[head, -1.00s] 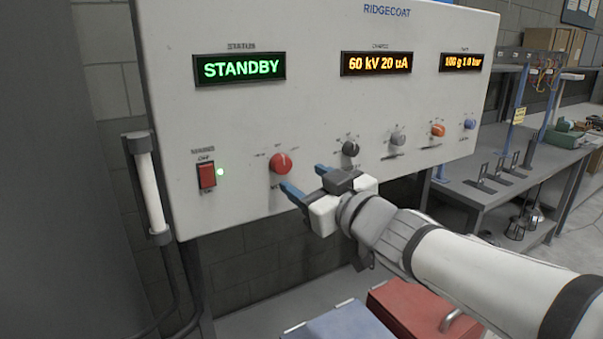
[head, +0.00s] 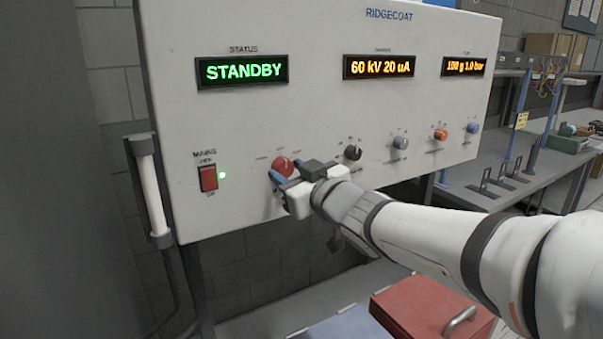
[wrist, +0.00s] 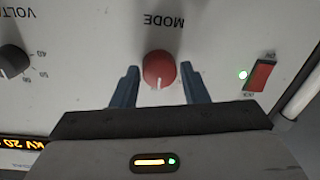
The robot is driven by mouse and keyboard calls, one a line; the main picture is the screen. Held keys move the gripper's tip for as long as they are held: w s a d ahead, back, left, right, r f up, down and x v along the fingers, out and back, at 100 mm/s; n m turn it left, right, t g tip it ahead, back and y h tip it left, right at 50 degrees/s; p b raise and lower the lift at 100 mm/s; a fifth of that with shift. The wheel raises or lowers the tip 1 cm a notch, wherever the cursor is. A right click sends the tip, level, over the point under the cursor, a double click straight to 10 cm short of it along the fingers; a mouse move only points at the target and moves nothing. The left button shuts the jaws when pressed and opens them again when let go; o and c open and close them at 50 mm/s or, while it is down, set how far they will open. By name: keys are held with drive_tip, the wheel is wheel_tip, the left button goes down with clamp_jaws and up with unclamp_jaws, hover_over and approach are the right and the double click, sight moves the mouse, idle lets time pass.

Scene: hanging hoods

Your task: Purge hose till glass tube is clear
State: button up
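The control cabinet (head: 330,110) shows a green STANDBY display (head: 242,72). The red MODE knob (head: 282,164) sits low on its face; in the wrist view the knob (wrist: 159,66) has its white pointer mark toward the picture's bottom. My gripper (head: 285,174) is open, its blue fingers on either side of the knob with slight gaps showing in the wrist view. Whether the fingers touch it cannot be told. The upright glass tube (head: 153,190) at the cabinet's left edge looks milky white. The hose end is not identifiable.
The red MAINS switch (head: 208,178) has a lit green lamp (head: 222,175). Black (head: 352,152), grey (head: 400,143), orange (head: 440,135) and blue (head: 472,128) knobs continue rightward. A red box (head: 425,300) lies below my arm. A workbench (head: 500,195) stands right.

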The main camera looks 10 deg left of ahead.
drive_tip(key=c, duration=0.6)
drive_tip(key=shift+n, duration=0.3)
drive_tip(key=n+b, duration=0.2)
drive_tip(key=n, duration=0.2)
drive_tip(key=shift+f, duration=0.15)
drive_tip(key=n+b, duration=0.1)
drive_tip(key=n, duration=0.2)
drive_tip(key=shift+n+h+b, duration=0.3)
drive_tip(key=shift+n+b, duration=0.6)
drive_tip(key=shift+n, duration=1)
drive_tip(key=o, duration=1)
drive_tip(key=shift+r, duration=0.2)
